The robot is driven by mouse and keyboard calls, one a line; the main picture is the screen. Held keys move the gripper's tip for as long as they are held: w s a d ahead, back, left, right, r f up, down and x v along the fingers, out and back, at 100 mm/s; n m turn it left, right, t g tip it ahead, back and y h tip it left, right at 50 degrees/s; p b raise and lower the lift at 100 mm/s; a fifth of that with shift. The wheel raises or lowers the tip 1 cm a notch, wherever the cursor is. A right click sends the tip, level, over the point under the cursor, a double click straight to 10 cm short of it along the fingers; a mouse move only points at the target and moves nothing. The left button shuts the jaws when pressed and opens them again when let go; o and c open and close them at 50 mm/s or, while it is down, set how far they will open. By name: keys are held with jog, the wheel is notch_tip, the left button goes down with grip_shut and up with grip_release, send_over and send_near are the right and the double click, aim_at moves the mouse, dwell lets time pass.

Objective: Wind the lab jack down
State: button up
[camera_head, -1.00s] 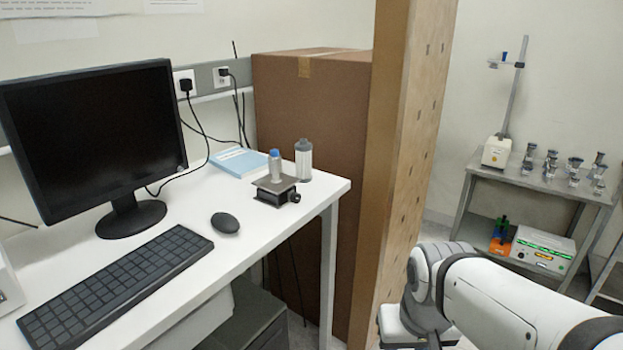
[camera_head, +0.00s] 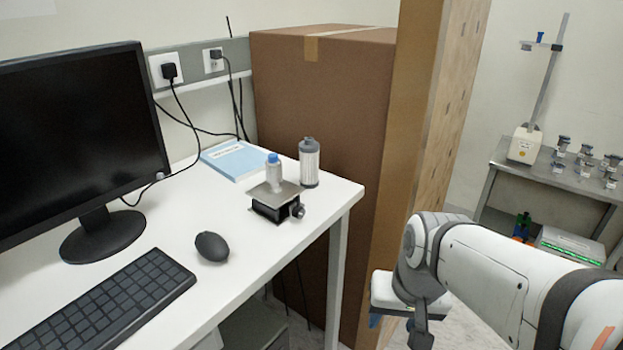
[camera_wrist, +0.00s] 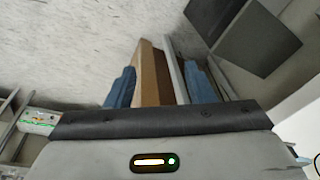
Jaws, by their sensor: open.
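The lab jack (camera_head: 274,201) stands on the white desk near its right edge. It has a dark base, a grey top plate and a dark round knob (camera_head: 297,211) at its right side. A small bottle with a blue cap (camera_head: 273,172) stands upright on the top plate. My gripper (camera_head: 400,325) hangs low to the right of the desk, well apart from the jack. In the wrist view my gripper (camera_wrist: 163,88) is open, its two blue fingers apart with nothing held between them. The jack does not show in the wrist view.
A grey cylindrical container (camera_head: 309,163) stands just behind the jack, and a blue book (camera_head: 236,160) lies behind it. A mouse (camera_head: 212,246), keyboard (camera_head: 105,310) and monitor (camera_head: 75,130) are to the left. A tall cardboard box (camera_head: 325,110) stands beyond the desk's right end.

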jog(key=w+a+m+y, duration=0.2)
jog(key=a+m+y, duration=0.1)
jog(key=a+m, duration=0.15)
jog(key=m+t+y+p, duration=0.2)
jog(key=m+t+y, duration=0.45)
jog(key=m, duration=1.45)
send_near(302, 214)
jog(key=w, duration=0.1)
jog(key=shift+g+y, duration=0.35)
jog(key=shift+y, duration=0.1)
jog(key=x, duration=0.7)
jog(key=shift+w+a+f, duration=0.1)
jog(key=shift+a+f, duration=0.2)
jog(key=shift+f, duration=0.1)
jog(key=shift+c, duration=0.6)
